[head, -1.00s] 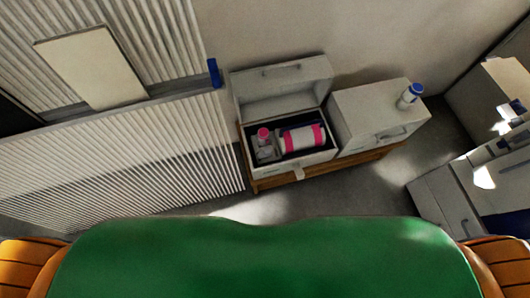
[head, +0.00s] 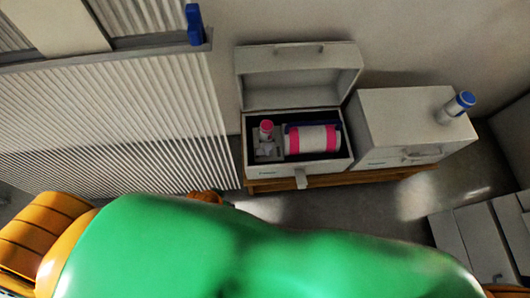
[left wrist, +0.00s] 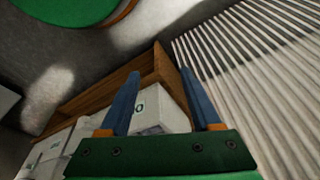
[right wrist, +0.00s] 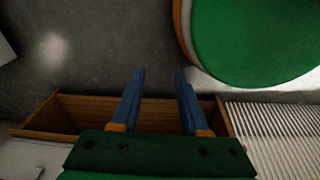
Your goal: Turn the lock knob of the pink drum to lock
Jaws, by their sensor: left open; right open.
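A white drum with pink bands (head: 313,139) lies on its side in an open white case (head: 347,168) in the head view. A small upright container with a pink top (head: 266,131) stands left of it in the same case. I cannot make out a lock knob on the drum. My left gripper (left wrist: 160,72) is open and empty; a white box with green marking (left wrist: 160,108) shows beyond its fingers. My right gripper (right wrist: 160,73) is open and empty above the floor and a wooden bench. Neither gripper's fingers show in the head view.
The case stands on a low wooden bench (head: 390,172) with its lid (head: 298,78) raised. A closed white case (head: 400,122) beside it carries a blue-capped bottle (head: 458,106). A ribbed white panel (head: 120,130) stands at left. White cabinets (head: 480,235) stand at lower right.

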